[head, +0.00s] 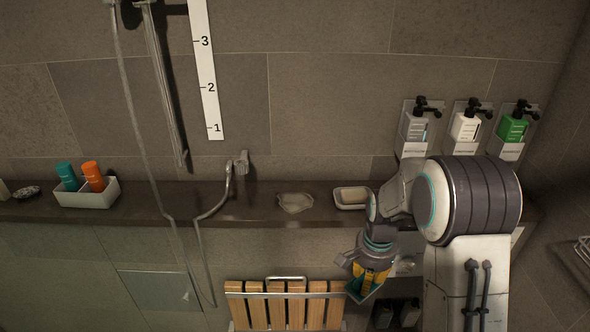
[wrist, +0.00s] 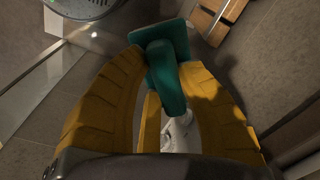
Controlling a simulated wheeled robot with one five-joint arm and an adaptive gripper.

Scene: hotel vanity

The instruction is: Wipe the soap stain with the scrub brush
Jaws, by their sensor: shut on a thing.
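The scrub brush is dark green, and in the wrist view the brush (wrist: 165,75) has its handle between the yellow fingers of my gripper (wrist: 165,100). In the head view my gripper (head: 370,278) points down in front of the ledge, below its top. The brush (head: 358,294) shows there as a green edge under the fingers; the rest is hidden. The soap stain (head: 295,202) is a pale, irregular patch on the dark ledge (head: 235,206), up and left of my gripper and apart from the brush.
A white dish (head: 352,208) stands on the ledge right of the stain. A slatted wooden seat (head: 286,303) is below the ledge, left of my gripper. A hose (head: 201,250) hangs left of the stain. A white box (head: 90,198) with teal and orange bottles stands at far left.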

